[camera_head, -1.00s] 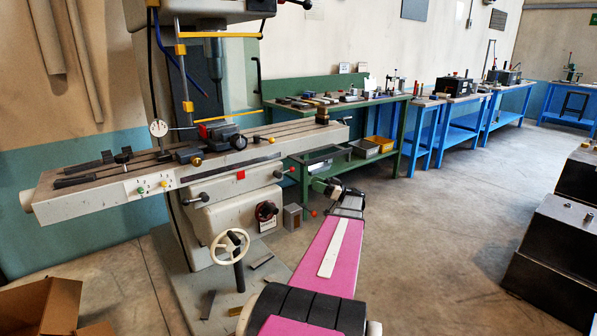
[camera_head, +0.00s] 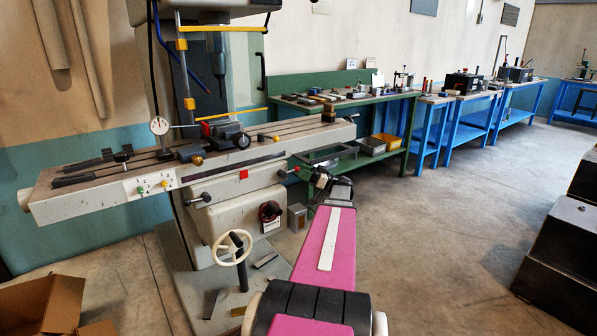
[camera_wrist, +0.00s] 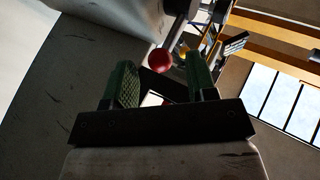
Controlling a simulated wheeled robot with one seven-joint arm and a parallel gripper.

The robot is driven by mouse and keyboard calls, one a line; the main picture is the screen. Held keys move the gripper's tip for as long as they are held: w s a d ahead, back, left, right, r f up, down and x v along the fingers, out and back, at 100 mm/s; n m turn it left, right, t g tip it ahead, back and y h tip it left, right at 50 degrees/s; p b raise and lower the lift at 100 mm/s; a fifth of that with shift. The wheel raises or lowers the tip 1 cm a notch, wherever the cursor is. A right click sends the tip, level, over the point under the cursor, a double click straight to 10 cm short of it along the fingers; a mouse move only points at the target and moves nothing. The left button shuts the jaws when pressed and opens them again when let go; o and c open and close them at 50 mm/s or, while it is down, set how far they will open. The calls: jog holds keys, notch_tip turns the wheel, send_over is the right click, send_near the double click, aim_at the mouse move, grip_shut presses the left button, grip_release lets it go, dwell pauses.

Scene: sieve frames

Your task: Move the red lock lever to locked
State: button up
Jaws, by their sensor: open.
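A red ball knob (camera_wrist: 159,58) on a grey lever shows in the wrist view, in line with the gap between my fingertips. My gripper (camera_wrist: 160,66) is open, with green finger pads on either side of that gap, and I see no grip on the knob. In the head view a red-knobbed lever (camera_head: 296,168) sticks out from the right front of the milling machine (camera_head: 235,195). My gripper (camera_head: 320,178) is just right of it, small and partly hidden by my arm. I cannot tell which lever position is locked.
The machine table (camera_head: 100,190) extends left, with a vise (camera_head: 222,133) and clamps on it. A white handwheel (camera_head: 232,248) stands low in front. A green bench (camera_head: 345,110) is behind. Dark metal blocks (camera_head: 560,250) stand at the right; the floor between is clear.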

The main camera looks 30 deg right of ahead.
jog(key=shift+x, duration=1.05)
grip_shut()
jog(key=shift+f+m+t+y, duration=0.3)
jog(key=shift+f+m+t, duration=0.2)
jog(key=shift+m+t, duration=0.25)
grip_release()
